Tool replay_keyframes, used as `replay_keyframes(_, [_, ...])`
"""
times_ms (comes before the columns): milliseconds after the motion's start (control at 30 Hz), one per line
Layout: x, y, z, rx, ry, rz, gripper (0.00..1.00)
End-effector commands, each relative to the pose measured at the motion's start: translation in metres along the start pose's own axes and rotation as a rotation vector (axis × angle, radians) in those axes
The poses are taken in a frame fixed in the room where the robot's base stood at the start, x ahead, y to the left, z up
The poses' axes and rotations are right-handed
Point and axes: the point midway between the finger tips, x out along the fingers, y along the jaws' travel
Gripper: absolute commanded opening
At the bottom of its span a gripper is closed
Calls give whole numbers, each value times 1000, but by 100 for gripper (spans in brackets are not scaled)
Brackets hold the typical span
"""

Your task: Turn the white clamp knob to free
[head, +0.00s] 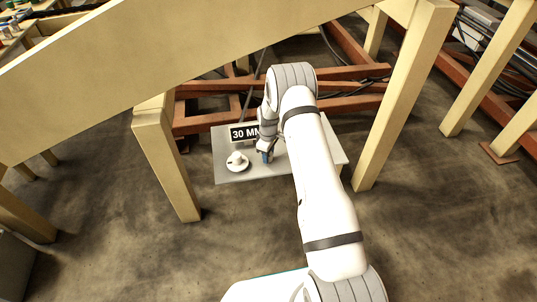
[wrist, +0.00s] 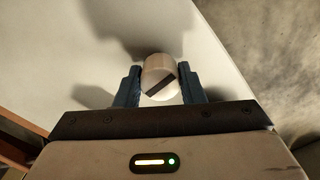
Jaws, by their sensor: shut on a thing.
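In the wrist view, a white round knob (wrist: 157,68) with a dark diagonal bar across its face sits between the two blue fingers of my gripper (wrist: 160,79). The fingers touch it on both sides, so my gripper is shut on it. The bar slants from lower left to upper right. In the head view, my gripper (head: 267,157) is low over the pale panel (head: 228,176); the held knob is hidden there by the fingers and arm. No wording by the knob is legible.
A second white round fitting (head: 237,161) with a small dark mark stands on the panel left of my gripper. A "30 MM" sign (head: 243,133) is behind it. Pale beams and posts (head: 165,160) frame the space, with red-brown rails (head: 345,103) behind. The floor in front is clear.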

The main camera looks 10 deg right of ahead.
Motion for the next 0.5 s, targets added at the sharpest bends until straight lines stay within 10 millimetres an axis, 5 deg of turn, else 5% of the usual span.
replay_keyframes(300, [0, 1, 1, 0, -1, 1, 57])
replay_keyframes(500, [0, 1, 1, 1, 0, 1, 57])
